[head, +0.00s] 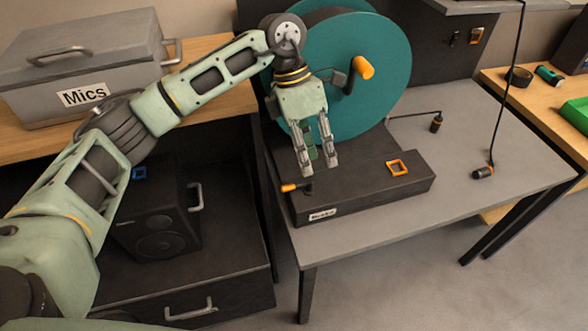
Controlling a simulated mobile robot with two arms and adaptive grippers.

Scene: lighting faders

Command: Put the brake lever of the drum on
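The drum (385,45) is a large teal reel with a crank and an orange knob (364,68). It stands on a dark base box (365,191) with a small white label that is hard to read. The brake lever (291,187) has an orange grip and a dark pivot, at the box's front left corner, its grip pointing left. My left gripper (319,168) hangs fingers down in front of the drum, above and slightly right of the lever's pivot. Its fingers are apart, with nothing seen held between them. My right gripper is not in view.
An orange square frame (397,167) lies on the base box. The grey table (470,150) is mostly clear to the right, with a hanging cable and connector (483,172). A grey Mics case (80,65) stands on the wooden bench at left, above a black speaker (160,215).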

